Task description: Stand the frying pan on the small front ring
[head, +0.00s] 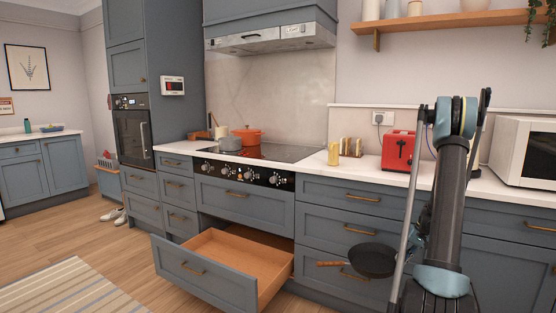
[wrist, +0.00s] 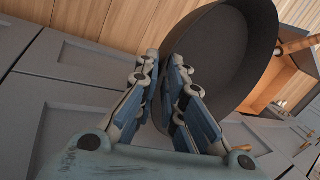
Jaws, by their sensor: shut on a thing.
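The dark frying pan (head: 372,260) with a wooden handle (head: 332,263) is in the air in front of the drawer fronts, low and right of the open drawer. In the wrist view my gripper (wrist: 165,62) is shut on the rim of the pan (wrist: 232,55), with the pan tilted in that picture. The black hob (head: 275,151) is in the worktop, above and left of the pan. Its separate rings are too faint to tell apart.
A grey saucepan (head: 230,144) and an orange casserole (head: 247,135) stand on the hob's left and back parts. An open empty drawer (head: 235,256) juts out below it. A yellow canister (head: 333,153), a toast rack (head: 351,147) and a red toaster (head: 397,149) stand right of it.

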